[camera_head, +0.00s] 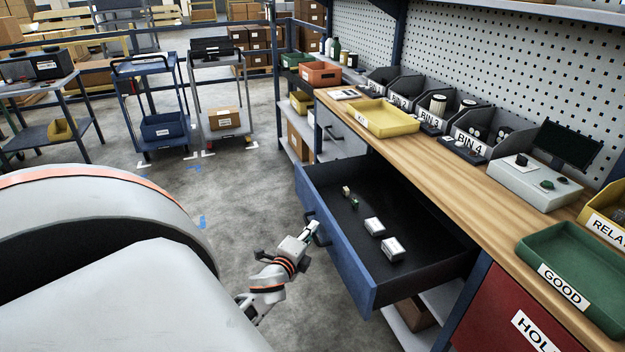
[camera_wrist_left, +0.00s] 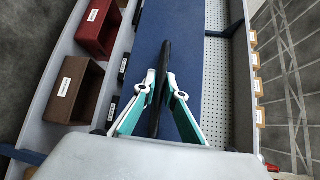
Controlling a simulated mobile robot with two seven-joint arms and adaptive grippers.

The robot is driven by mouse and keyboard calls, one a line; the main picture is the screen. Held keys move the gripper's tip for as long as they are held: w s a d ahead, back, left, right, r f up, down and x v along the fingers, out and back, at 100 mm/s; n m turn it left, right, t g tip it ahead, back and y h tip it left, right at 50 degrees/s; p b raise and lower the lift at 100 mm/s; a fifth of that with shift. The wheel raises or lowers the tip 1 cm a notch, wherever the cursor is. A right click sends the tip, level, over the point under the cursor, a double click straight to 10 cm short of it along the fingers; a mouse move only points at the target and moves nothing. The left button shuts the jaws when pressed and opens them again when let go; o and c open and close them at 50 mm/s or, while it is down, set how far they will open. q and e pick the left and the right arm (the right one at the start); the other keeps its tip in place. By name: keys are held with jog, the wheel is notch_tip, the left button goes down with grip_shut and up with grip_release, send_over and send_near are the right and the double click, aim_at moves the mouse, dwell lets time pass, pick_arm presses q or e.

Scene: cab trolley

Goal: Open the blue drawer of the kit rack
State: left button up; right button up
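The blue drawer (camera_head: 345,259) under the workbench is pulled well out, with its dark inside (camera_head: 420,240) showing. Two small white boxes (camera_head: 374,226) and a few tiny pieces (camera_head: 350,196) lie in it. My left gripper (camera_head: 313,232) is at the drawer's front, at its dark handle (camera_head: 322,238). In the left wrist view my left gripper (camera_wrist_left: 161,76) has its fingers closed on both sides of the black handle bar (camera_wrist_left: 164,52), with the blue front (camera_wrist_left: 185,30) behind. My right gripper is not in view.
The wooden bench top (camera_head: 450,150) carries a yellow tray (camera_head: 385,118), bins and a green tray (camera_head: 570,270). The floor (camera_head: 220,200) left of the drawer is clear.

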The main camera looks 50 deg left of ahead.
pick_arm(q)
jog(key=shift+o, duration=1)
jog(key=shift+s, duration=0.1)
jog(key=v, duration=1.2)
jog(key=shift+f, duration=0.1)
